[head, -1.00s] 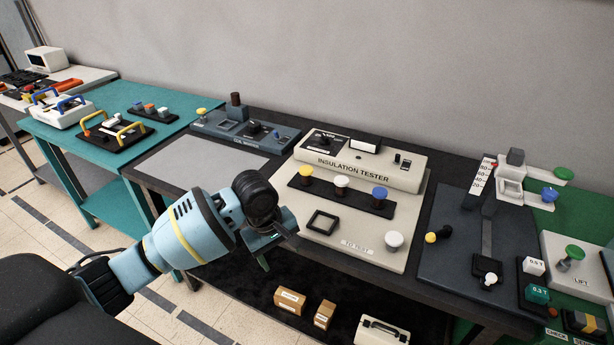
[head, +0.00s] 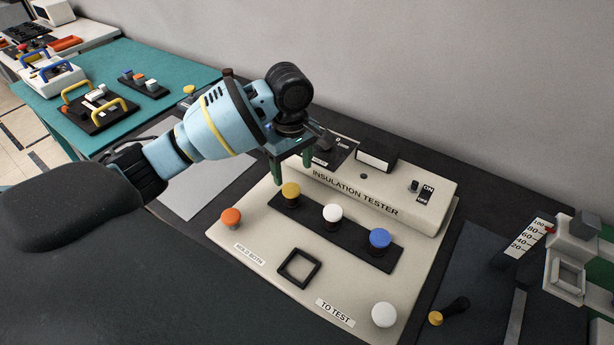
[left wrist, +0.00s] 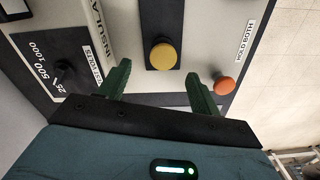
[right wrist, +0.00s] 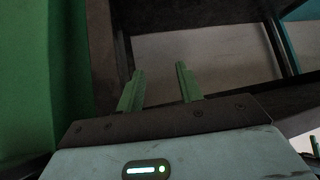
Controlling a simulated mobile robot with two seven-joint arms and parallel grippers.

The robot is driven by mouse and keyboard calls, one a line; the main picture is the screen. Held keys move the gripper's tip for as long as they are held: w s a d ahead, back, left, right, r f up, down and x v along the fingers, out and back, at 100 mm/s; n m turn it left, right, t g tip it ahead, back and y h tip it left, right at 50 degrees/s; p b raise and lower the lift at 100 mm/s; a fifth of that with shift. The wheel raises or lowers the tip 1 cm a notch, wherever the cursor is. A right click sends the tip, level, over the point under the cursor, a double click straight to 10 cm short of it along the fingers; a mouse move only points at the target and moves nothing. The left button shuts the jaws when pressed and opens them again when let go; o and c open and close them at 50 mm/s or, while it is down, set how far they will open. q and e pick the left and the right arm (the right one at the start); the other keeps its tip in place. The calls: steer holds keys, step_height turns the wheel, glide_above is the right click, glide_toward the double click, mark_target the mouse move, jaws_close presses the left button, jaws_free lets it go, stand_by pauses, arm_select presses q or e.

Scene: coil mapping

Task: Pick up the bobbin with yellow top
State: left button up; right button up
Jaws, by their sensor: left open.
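The bobbin with yellow top (head: 291,190) stands upright at the left end of a black strip (head: 352,236) on the insulation tester's base. A white-topped bobbin (head: 333,213) and a blue-topped bobbin (head: 380,238) stand beside it. My left gripper (head: 292,168) is open and empty, above and just behind the yellow-topped bobbin in the head view. In the left wrist view the yellow top (left wrist: 163,57) lies beyond the two green fingertips (left wrist: 160,78), apart from them. My right gripper (right wrist: 160,77) shows only in its wrist view, its fingers apart with nothing between them.
The tester housing (head: 425,200) stands behind the strip. An orange button (head: 231,216), a black square frame (head: 300,268) and a white knob (head: 384,314) are on its base. A grey mat (head: 200,190) lies to the left. A teal table (head: 165,62) holds other parts.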

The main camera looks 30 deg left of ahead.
mark_target(291, 189)
arm_select(q)
steer(key=shift+s, duration=0.1)
steer(key=shift+s+f, duration=0.15)
steer(key=shift+f, duration=1.15)
arm_select(e)
steer(key=shift+s+f, duration=0.5)
steer(key=shift+s, duration=0.4)
arm_select(q)
steer(key=shift+f+b, duration=0.3)
steer(key=shift+f, duration=0.1)
steer(key=f, duration=0.4)
steer(key=shift+a+f+b, duration=0.1)
steer(key=shift+a+b, duration=0.1)
steer(key=shift+b, duration=0.1)
arm_select(e)
steer(key=shift+s+f+g, duration=0.25)
steer(key=shift+f+g, duration=0.05)
steer(key=shift+f, duration=0.15)
